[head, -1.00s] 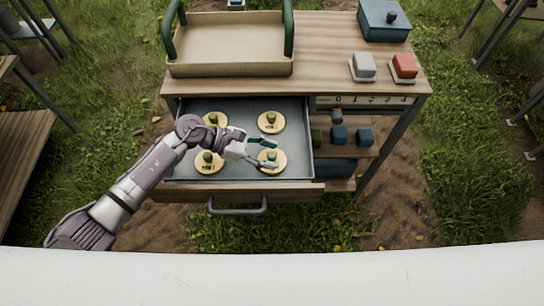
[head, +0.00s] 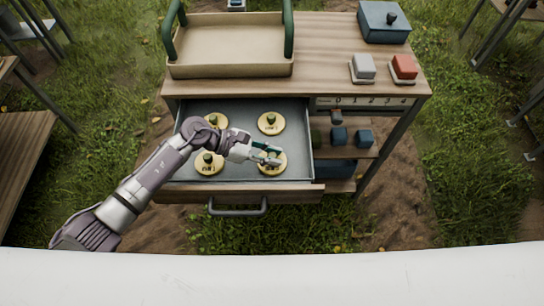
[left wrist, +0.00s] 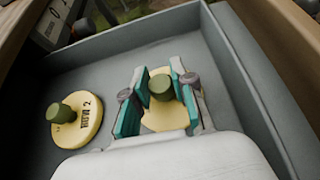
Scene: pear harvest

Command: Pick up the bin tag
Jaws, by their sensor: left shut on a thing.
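Several round yellow bin tags with green knobs lie in the open grey drawer (head: 240,171). My left gripper (head: 266,155) is over the front right tag (head: 275,168) and shut on its green knob. In the left wrist view the teal finger pads (left wrist: 160,88) stand on both sides of that knob (left wrist: 161,88), with the yellow disc (left wrist: 166,119) below, its label hidden. The other tags are at back left (head: 216,120), back right (head: 271,123) and front left (head: 208,163). One neighbouring tag (left wrist: 88,118) shows what looks like a 2. My right gripper is not in view.
A beige tray (head: 230,70) with green handles stands on the wooden table (head: 330,60). A blue lidded box (head: 384,22), a grey button (head: 363,67) and a red button (head: 403,67) are at the right. The drawer walls surround my gripper closely.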

